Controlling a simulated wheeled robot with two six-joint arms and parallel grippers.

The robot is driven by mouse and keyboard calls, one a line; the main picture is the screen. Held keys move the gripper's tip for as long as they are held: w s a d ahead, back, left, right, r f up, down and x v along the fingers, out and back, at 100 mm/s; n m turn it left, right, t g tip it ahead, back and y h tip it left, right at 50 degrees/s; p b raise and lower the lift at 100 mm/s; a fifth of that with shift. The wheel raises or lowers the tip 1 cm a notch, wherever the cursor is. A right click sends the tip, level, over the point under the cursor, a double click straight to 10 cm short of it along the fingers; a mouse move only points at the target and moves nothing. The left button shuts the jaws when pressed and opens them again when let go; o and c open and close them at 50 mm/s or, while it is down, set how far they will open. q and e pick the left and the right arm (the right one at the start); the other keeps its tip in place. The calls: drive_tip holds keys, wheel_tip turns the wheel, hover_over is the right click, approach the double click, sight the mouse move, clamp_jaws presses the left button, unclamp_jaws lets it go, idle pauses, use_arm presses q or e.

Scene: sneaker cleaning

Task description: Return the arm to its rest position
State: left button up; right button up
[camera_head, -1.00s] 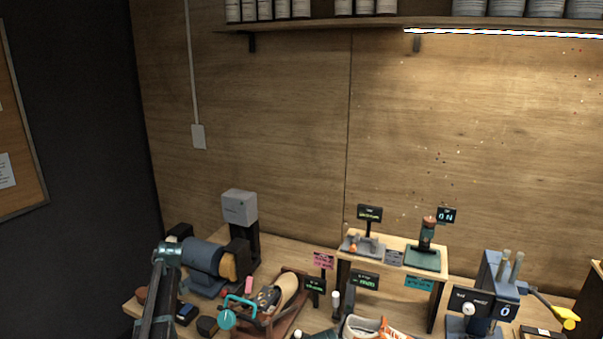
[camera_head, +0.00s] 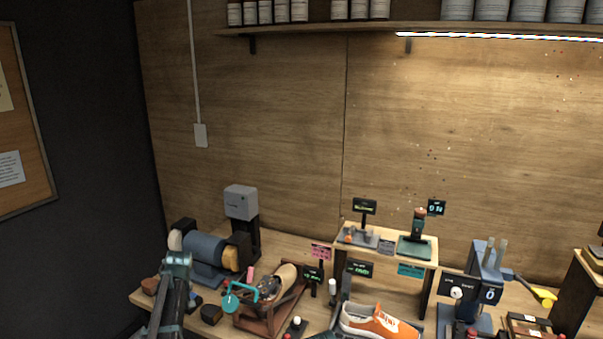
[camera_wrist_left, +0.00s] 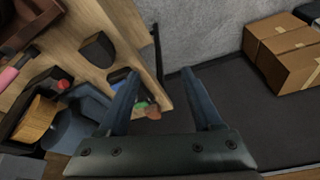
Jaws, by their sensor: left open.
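My left arm comes in at the lower left of the head view, in front of the bench's left end. In the left wrist view my left gripper (camera_wrist_left: 165,105) is open, with its two dark blue fingers apart and nothing between them. Beyond the fingers are the bench edge (camera_wrist_left: 135,35) and the dark floor (camera_wrist_left: 225,110). My right gripper cannot be made out in these views.
A blue buffing machine (camera_head: 205,252) stands behind my left arm. A wooden rack with a shoe (camera_head: 285,276), an orange and white sneaker (camera_head: 378,321) and a small riser shelf (camera_head: 390,247) stand to the right. Cardboard boxes (camera_wrist_left: 288,58) lie on the floor.

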use_arm(q)
drive_tip(key=s+d+f+m+g+h+b, duration=0.1)
drive_tip(key=s+d+m, duration=1.2)
drive_tip(key=s+d, duration=1.7)
drive_tip(key=d+f+g+b, duration=0.1)
drive_tip(key=d+f, duration=0.1)
drive_tip(key=d, duration=0.1)
drive_tip(key=shift+s+f+m+g+h, duration=0.3)
drive_tip(key=shift+f+h, duration=0.05)
drive_tip(key=shift+h, duration=0.05)
